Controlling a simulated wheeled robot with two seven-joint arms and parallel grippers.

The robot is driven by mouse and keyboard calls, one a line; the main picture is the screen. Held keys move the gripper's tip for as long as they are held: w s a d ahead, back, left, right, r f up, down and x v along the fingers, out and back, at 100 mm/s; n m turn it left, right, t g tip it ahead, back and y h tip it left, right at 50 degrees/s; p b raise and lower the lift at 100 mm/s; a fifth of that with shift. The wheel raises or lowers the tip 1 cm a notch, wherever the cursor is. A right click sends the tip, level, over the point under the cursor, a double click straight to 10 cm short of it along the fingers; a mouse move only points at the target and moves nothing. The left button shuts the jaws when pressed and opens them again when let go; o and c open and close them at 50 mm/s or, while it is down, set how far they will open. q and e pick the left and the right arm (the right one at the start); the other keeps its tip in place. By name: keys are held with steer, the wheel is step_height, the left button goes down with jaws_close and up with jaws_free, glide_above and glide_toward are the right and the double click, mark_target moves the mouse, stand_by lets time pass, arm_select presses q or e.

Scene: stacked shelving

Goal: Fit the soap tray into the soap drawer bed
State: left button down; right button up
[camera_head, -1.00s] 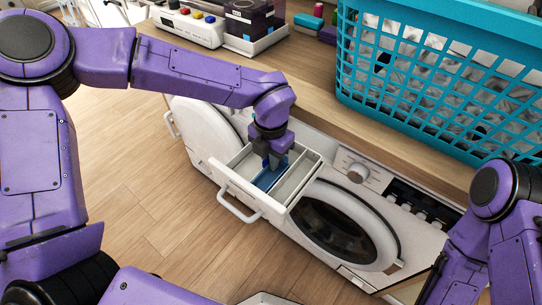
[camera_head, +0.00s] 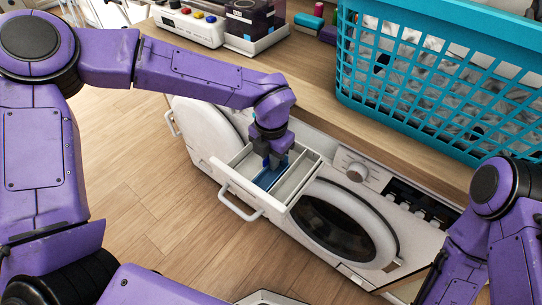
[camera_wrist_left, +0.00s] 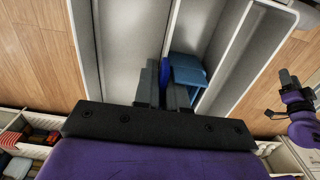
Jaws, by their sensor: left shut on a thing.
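The soap tray (camera_head: 268,178) is blue and sits low inside the open white soap drawer (camera_head: 233,186), between its dividers. In the left wrist view the blue tray (camera_wrist_left: 188,72) lies in a middle compartment of the drawer (camera_wrist_left: 125,50). My left gripper (camera_head: 273,160) reaches down into the drawer from above. Its fingers (camera_wrist_left: 163,92) are shut on a blue upright part of the tray. The fingers hide part of the tray, and I cannot tell whether it rests fully on the drawer floor. My right arm shows at the right edge; its gripper is not clearly visible.
The white washing machine (camera_head: 340,225) has a round door and a knob (camera_head: 357,172). A wooden counter (camera_head: 330,100) runs behind it with a teal laundry basket (camera_head: 440,95). A box with coloured knobs (camera_head: 190,22) stands at the back left. The wooden floor (camera_head: 150,200) is clear.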

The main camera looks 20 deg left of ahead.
stand_by(0.4)
arm_select(q)
steer(key=shift+p, duration=0.35)
stand_by(0.3)
steer(key=c, duration=1.4)
jaws_free()
step_height(320, 180, up, 2)
steer(key=shift+w+p, duration=0.15)
steer(key=shift+p, duration=0.95)
